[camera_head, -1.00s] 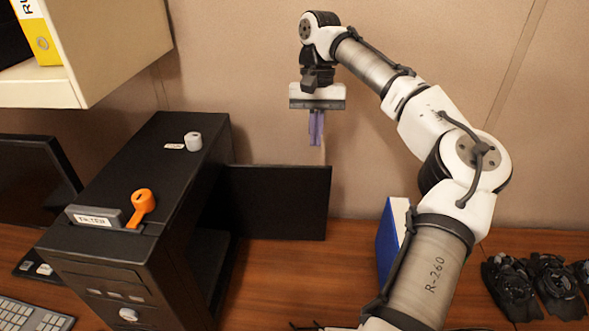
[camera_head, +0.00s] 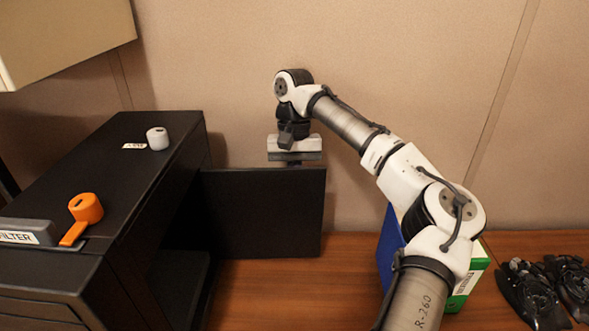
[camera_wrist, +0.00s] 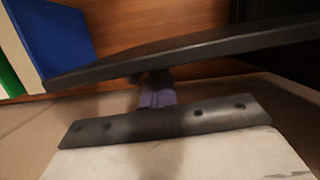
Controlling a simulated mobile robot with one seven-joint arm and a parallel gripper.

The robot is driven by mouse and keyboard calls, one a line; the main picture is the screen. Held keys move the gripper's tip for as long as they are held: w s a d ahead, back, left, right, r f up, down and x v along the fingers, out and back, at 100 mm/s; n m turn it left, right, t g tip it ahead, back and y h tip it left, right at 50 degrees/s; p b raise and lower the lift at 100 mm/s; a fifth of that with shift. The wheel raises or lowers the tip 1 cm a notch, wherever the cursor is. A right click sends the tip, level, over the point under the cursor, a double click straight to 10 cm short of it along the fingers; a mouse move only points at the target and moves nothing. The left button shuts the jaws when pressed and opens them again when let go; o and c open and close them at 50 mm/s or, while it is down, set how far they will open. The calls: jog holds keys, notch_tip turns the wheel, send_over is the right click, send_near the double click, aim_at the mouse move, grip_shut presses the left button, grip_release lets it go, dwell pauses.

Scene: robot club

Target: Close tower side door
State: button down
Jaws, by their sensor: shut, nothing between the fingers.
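The black computer tower (camera_head: 105,180) stands at the left in the head view. Its side door (camera_head: 262,215), a flat black panel, stands open, sticking out to the right from the tower's far side. My gripper (camera_head: 294,155) is above and behind the door's top edge, near its free right end; the door hides the fingers there. In the wrist view the purple fingers (camera_wrist: 157,92) are shut and empty, close beside the door's edge (camera_wrist: 190,47). I cannot tell whether they touch it.
An orange key-like piece (camera_head: 84,213) and a white knob (camera_head: 157,138) sit on the tower. A blue box (camera_head: 390,245) and a green box (camera_head: 470,280) stand behind my arm. Black gear (camera_head: 545,290) lies at the right. The wall is close behind the door.

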aim_at(267, 213)
jog(key=shift+x, duration=2)
jog(key=shift+s, duration=0.1)
